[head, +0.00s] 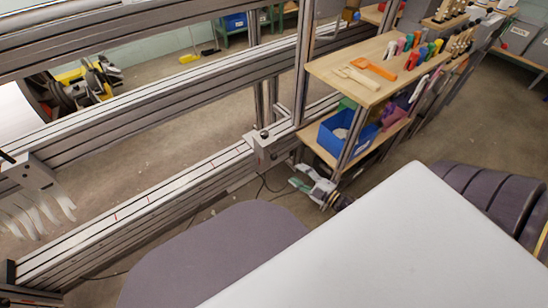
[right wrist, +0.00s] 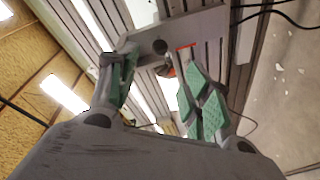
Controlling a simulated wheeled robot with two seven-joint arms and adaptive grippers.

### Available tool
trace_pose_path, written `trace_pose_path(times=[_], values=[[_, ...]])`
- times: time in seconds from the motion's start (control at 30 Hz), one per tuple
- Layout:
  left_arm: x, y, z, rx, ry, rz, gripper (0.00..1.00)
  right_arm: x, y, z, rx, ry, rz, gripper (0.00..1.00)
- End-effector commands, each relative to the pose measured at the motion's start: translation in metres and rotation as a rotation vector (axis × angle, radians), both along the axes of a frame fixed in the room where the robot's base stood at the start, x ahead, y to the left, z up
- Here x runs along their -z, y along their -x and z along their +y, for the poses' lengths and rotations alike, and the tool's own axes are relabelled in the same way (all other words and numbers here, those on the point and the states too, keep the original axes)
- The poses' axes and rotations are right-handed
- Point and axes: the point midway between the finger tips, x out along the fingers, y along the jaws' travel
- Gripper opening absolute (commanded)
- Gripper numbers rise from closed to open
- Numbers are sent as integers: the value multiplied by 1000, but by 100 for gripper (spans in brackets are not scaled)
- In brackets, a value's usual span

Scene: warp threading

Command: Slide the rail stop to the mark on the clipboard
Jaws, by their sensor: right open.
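The rail stop (head: 262,146) is a small grey metal block with a dark knob, seated at the right part of the lower rail (head: 165,190). Several thin red marks cross the rail to the left of it. My right gripper (head: 306,184) is below and right of the stop, apart from it in the head view. In the right wrist view the green-padded fingers (right wrist: 160,68) are spread and empty; a grey plate with a round hole, likely the stop (right wrist: 185,28), lies beyond the tips, with a red line by it. I cannot make out a clipboard. My left gripper is not in view.
A wooden shelf unit (head: 340,72) with clamps and wooden tools stands right of the frame post (head: 304,60). A blue bin (head: 340,136) sits on its lower shelf, close to my right gripper. A bracket with curved pale prongs (head: 38,200) hangs at the left edge.

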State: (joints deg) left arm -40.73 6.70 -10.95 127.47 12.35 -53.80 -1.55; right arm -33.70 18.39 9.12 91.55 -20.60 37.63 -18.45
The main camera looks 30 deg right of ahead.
Motion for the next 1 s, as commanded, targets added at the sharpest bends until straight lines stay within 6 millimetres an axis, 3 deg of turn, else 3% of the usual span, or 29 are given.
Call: trace_pose_path(times=[0.37,1.0], values=[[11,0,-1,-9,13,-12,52,1,-16,4,-1,-1,-2,49],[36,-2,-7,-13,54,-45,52,1,-85,24,0,0,-1,49]])
